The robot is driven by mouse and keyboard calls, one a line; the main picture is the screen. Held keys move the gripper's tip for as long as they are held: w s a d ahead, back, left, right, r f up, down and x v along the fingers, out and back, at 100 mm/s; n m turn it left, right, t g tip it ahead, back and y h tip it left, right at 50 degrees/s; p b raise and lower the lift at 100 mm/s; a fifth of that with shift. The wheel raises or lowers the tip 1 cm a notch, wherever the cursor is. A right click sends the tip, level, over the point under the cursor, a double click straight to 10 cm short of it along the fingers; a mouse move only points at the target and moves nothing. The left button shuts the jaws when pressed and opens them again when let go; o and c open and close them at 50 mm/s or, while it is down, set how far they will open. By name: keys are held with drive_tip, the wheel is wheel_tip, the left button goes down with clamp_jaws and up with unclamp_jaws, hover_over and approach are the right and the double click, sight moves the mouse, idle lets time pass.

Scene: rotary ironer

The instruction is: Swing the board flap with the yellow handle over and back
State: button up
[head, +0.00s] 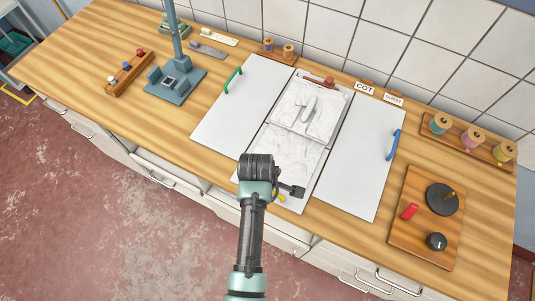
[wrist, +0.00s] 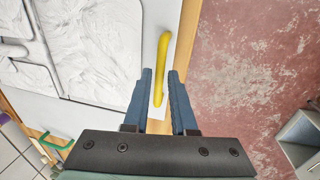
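The board has a white flap with a green handle (head: 233,81) on the left and one with a blue handle (head: 392,145) on the right. A marbled upper panel with a red handle (head: 320,81) lies behind. The marbled near flap (head: 284,153) lies flat, its front partly hidden by my arm. Its yellow handle (head: 280,197) shows only as a small patch in the head view. In the wrist view the yellow handle (wrist: 161,65) stands between the fingertips. My gripper (wrist: 160,75) is open around it, with narrow gaps visible. My gripper (head: 297,190) is at the board's front edge.
A grey-blue stand (head: 175,81) is at the back left, near a small wooden rack (head: 129,73). A wooden panel (head: 430,215) with a dark disc and red knob lies at the right. Spools (head: 471,137) stand behind it. The counter's left front is clear.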

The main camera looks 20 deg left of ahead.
clamp_jaws()
idle(1.1)
